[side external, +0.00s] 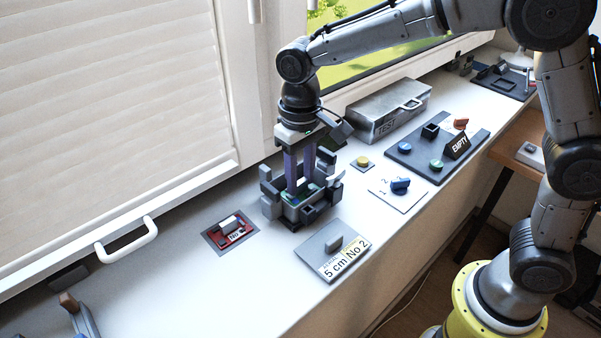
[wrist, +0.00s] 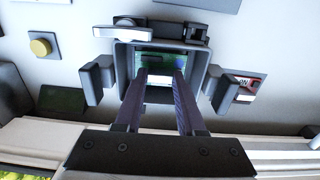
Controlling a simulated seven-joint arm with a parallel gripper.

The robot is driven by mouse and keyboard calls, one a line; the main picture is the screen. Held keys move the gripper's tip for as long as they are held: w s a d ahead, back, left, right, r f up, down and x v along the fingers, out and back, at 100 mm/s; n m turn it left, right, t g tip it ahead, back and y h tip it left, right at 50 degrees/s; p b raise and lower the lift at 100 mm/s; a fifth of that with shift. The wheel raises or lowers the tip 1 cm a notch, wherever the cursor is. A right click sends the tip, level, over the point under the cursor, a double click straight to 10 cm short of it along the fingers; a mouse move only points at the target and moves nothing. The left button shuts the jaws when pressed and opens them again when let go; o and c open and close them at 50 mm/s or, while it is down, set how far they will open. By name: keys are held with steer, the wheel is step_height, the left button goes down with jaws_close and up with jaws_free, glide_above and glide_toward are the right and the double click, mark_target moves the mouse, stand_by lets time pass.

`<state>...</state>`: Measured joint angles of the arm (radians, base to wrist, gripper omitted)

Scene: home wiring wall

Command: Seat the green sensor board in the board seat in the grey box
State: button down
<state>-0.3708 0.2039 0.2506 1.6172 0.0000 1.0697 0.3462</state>
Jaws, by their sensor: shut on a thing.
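The grey box (side external: 296,212) stands on the white sill, with upright grey blocks around it. In the wrist view the box (wrist: 205,75) is open towards the camera. The green sensor board (wrist: 160,61) lies within the box opening, with a pale part at its near edge. My gripper (side external: 300,186) points down into the box. In the wrist view my gripper (wrist: 161,82) has its two long fingers on either side of the board, shut on it. The fingers hide the board's sides, and I cannot tell whether it lies flat in the seat.
A red-and-grey module (side external: 232,231) lies left of the box, and a grey plate marked "5 cm No 2" (side external: 333,248) lies in front. A yellow button (side external: 363,162), a blue knob plate (side external: 398,194) and a metal TEST box (side external: 388,112) are to the right. The window frame runs close behind.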

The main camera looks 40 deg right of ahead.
mark_target(301, 181)
steer(key=shift+f, duration=0.7)
steer(key=shift+c, duration=2.1)
jaws_free()
steer(key=shift+r, duration=0.15)
step_height(301, 181, up, 14)
steer(key=shift+f, duration=0.25)
